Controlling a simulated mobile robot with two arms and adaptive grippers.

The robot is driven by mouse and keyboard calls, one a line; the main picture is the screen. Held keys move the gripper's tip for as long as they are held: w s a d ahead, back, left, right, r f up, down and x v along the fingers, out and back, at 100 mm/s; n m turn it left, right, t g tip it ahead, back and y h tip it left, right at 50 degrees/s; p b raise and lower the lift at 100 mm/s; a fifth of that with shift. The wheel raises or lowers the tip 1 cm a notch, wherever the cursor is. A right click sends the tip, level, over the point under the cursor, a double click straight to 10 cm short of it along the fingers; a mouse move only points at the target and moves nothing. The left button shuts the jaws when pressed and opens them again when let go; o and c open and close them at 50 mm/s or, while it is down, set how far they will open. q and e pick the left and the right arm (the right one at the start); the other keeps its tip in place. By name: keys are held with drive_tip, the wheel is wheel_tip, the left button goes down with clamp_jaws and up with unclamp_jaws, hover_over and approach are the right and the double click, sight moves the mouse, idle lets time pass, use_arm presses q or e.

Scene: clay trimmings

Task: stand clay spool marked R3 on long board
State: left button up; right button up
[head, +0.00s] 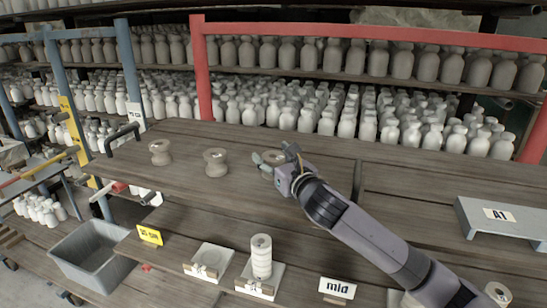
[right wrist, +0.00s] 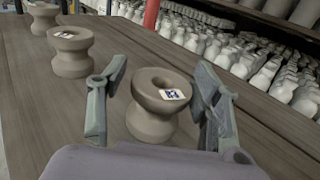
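Three tan clay spools stand upright in a row on the long wooden board (head: 230,132). One is at the left (head: 160,152), one in the middle (head: 215,162), and the third (right wrist: 152,118) is at my right gripper (head: 274,156). In the right wrist view this third spool stands between the two spread fingers, with a narrow gap on each side. Its top bears a small white label (right wrist: 172,94) with dark print too small to read surely. The other spools show behind it at the left (right wrist: 72,52). My left gripper is not in view.
Crowded pale bottles (head: 330,105) fill the shelves behind red posts (head: 203,75). A grey stand marked A1 (head: 505,228) is at the right. A grey bin (head: 90,255) is at lower left.

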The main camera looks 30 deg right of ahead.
drive_tip(key=shift+o, duration=0.8)
drive_tip(key=shift+w+d+f, duration=0.1)
drive_tip(key=shift+w+d, duration=0.05)
drive_tip(key=s+b, duration=0.1)
drive_tip(key=s, duration=0.2)
drive_tip(key=s+b, duration=0.1)
drive_tip(key=s, duration=0.3)
drive_tip(key=s+a+b, duration=0.1)
drive_tip(key=s+b, duration=0.1)
drive_tip(key=s, duration=0.2)
drive_tip(key=shift+f, duration=0.1)
drive_tip(key=shift+s+b, duration=0.3)
drive_tip(key=shift+s, duration=0.25)
